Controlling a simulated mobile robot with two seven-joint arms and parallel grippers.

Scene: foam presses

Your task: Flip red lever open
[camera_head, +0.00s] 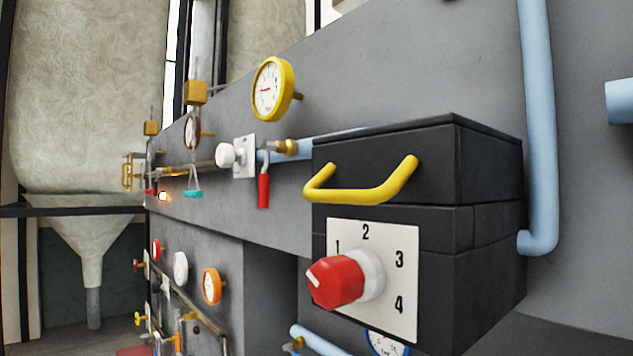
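A lever with a red grip (264,190) hangs straight down in the middle of the camera_head view. Its metal arm comes from a brass valve (286,147) on a light blue pipe, just left of the black box. Nothing touches the lever. Neither of my grippers shows in this view.
A black box (480,170) with a yellow handle (363,192) and a red dial (337,281) on a numbered plate juts out right of the lever. A white knob (226,155) and a yellow gauge (272,89) are on the grey panel nearby. Blue pipes (541,120) run at the right.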

